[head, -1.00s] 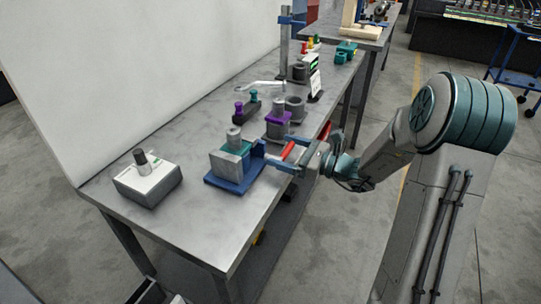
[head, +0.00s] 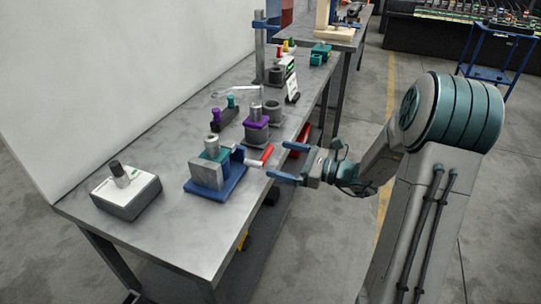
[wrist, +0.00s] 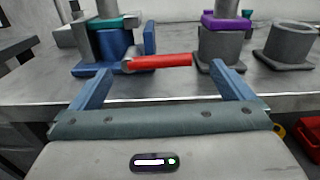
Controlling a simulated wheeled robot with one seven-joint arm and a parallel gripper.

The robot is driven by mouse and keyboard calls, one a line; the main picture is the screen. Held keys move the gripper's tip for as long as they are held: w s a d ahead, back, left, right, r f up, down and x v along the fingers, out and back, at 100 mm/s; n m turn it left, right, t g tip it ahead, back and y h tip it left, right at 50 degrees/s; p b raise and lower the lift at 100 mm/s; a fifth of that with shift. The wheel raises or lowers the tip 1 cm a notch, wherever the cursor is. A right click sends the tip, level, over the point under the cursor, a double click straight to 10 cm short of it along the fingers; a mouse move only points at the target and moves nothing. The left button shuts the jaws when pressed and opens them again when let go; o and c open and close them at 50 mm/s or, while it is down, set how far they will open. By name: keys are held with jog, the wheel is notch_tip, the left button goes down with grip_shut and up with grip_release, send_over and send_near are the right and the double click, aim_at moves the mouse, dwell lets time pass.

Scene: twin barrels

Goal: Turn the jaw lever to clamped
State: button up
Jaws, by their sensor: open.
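The vise-like fixture stands on a blue base (head: 218,187) on the bench, with a grey block, a teal collar (head: 213,154) and a grey cylinder on top. Its red jaw lever (head: 262,158) sticks out toward the bench's front edge. In the wrist view the lever (wrist: 160,62) lies roughly level, running right from the fixture. My gripper (head: 279,162) is open and empty just off the front edge. In the wrist view its blue fingers (wrist: 160,70) stand either side of the lever, which appears just beyond the tips, not between them.
A grey box with a black knob (head: 125,190) sits at the near left. A red bin (head: 300,143) is below the bench's front edge.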

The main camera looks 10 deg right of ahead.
jog(key=v, duration=0.8)
jog(key=shift+d, duration=0.25)
jog(key=shift+s+r, duration=0.1)
jog(key=shift+r, duration=0.05)
jog(key=s+a+r+n+g+h+p, duration=0.4)
jog(key=s+a+n+g+h+p, duration=0.1)
jog(key=s+a+n+g, duration=0.55)
jog(key=s+d+r+n+t+h+p, duration=0.4)
jog(key=s+r+n+h, duration=0.4)
jog(key=n, duration=0.4)
jog(key=shift+s+d+r+n+h+p, duration=0.3)
jog(key=shift+s+d+h+p, duration=0.5)
jog(key=shift+h, duration=0.6)
jog(key=shift+w+f+t, duration=0.1)
jog(key=shift+w+t, duration=0.05)
jog(key=shift+t, duration=0.1)
